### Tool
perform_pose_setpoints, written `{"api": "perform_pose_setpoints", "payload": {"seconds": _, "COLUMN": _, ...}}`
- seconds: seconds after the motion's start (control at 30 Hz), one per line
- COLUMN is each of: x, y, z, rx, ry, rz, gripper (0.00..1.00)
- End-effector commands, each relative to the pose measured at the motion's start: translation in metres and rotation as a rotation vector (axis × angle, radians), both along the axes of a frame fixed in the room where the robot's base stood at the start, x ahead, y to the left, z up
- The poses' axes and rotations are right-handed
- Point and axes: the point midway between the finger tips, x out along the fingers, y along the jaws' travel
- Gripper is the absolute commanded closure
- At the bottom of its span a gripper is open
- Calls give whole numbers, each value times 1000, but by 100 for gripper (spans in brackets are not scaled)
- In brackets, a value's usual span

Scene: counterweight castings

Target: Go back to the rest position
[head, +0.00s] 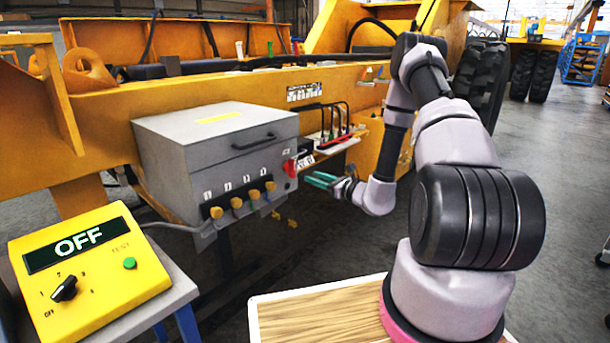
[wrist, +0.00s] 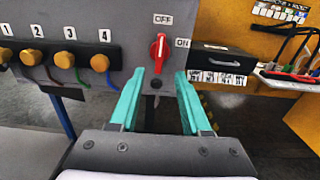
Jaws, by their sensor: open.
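My gripper (head: 324,181) is at the right side of the grey box (head: 215,140), in front of its red rotary switch (head: 290,167). In the wrist view, my gripper (wrist: 158,92) has its two teal fingers apart with nothing between them. The red switch (wrist: 158,52) shows just beyond the fingertips, with its handle upright near the OFF label (wrist: 163,19); the ON label (wrist: 182,42) is to its right. I cannot tell whether a fingertip touches the box.
Yellow plugs (wrist: 64,60) numbered 1 to 4 line the box. A yellow tester (head: 90,270) reading OFF stands at front left. A shelf with cables (head: 335,140) is right of the box, on the yellow machine frame (head: 110,105). Open floor (head: 550,150) lies at right.

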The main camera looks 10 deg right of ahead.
Motion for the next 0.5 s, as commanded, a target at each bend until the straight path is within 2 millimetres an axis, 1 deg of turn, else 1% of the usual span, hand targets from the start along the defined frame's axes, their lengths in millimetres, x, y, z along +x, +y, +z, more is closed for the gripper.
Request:
{"api": "perform_pose_setpoints", "payload": {"seconds": 0.03, "x": -6, "y": -5, "z": 0, "rx": 0, "ry": 1, "rz": -2, "gripper": 52}}
{"api": "perform_pose_setpoints", "payload": {"seconds": 0.1, "x": -12, "y": -10, "z": 0, "rx": 0, "ry": 1, "rz": -1, "gripper": 52}}
{"api": "perform_pose_setpoints", "payload": {"seconds": 0.2, "x": -17, "y": -13, "z": 0, "rx": 0, "ry": 0, "rz": -1, "gripper": 52}}
{"api": "perform_pose_setpoints", "payload": {"seconds": 0.5, "x": -19, "y": -14, "z": 0, "rx": 0, "ry": 0, "rz": 1, "gripper": 52}}
